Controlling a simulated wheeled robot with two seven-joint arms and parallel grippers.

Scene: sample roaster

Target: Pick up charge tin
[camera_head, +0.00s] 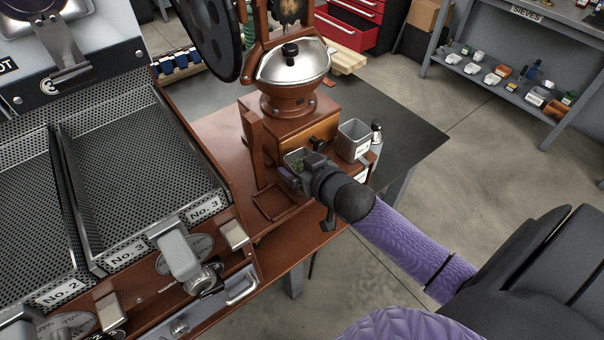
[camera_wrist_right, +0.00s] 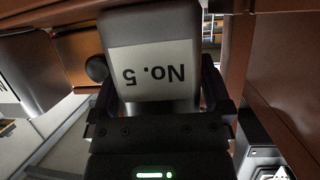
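A small grey metal tin (camera_head: 298,160) with greenish beans in it stands at the front of the brown roaster. In the right wrist view the tin (camera_wrist_right: 150,25) fills the space between my fingers, and its white label reads "No. 5" upside down. My right gripper (camera_head: 303,175) reaches it from the front right, with one finger along each side; in the wrist view the gripper (camera_wrist_right: 158,95) looks closed on it. The tin's underside is hidden. My left gripper is not in view.
A second grey tin (camera_head: 354,140) with a label stands just to the right, close to my gripper. An empty square frame (camera_head: 275,203) lies on the brown table. Perforated trays (camera_head: 130,165) are at left. Dark table top (camera_head: 415,135) is clear at right.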

